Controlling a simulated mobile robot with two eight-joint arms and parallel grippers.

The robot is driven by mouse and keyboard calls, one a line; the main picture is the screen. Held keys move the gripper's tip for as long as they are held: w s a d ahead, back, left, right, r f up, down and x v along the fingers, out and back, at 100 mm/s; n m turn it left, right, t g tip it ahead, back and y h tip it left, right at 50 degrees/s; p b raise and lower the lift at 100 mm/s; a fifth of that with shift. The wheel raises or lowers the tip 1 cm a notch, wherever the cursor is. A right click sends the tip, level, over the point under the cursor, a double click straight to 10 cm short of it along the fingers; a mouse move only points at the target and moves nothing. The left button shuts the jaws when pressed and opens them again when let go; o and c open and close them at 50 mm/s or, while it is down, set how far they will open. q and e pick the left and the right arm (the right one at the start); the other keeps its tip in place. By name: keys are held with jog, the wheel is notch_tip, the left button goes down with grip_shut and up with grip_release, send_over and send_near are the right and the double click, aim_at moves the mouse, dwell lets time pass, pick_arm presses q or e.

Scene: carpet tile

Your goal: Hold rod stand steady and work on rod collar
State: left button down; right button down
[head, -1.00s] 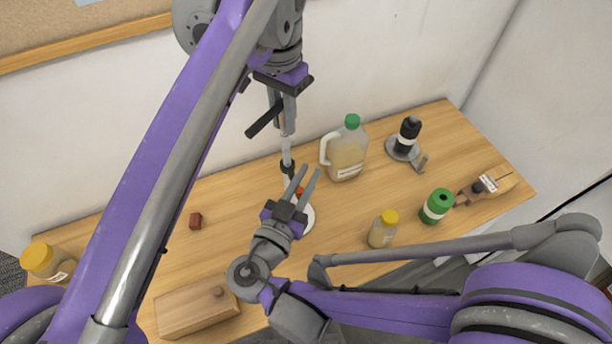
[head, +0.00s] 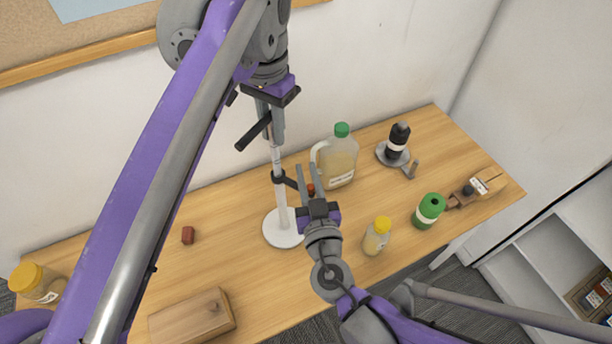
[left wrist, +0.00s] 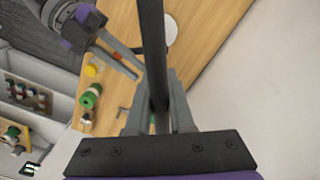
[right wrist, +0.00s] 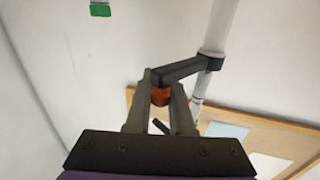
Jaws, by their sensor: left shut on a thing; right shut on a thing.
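The rod stand has a white round base (head: 283,229) on the table, an upright pale rod (head: 281,205) and a black crossbar (head: 254,132) near its top. My left gripper (head: 273,130) is shut on the crossbar, which runs between its fingers in the left wrist view (left wrist: 155,60). The black rod collar (head: 279,177) sits around the rod, with a short arm ending in an orange knob (head: 311,188). My right gripper (head: 309,182) is shut on the knob end of the collar; the orange knob (right wrist: 161,96) shows between its fingers in the right wrist view.
A jug with a green cap (head: 338,160) stands close behind the right gripper. A wooden block (head: 192,317) and small red block (head: 188,235) lie left.

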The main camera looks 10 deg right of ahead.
jog(key=shift+y, duration=0.3)
jog(key=c, duration=0.8)
grip_release()
jog(key=shift+o, duration=0.2)
notch_tip(320, 180, up, 10)
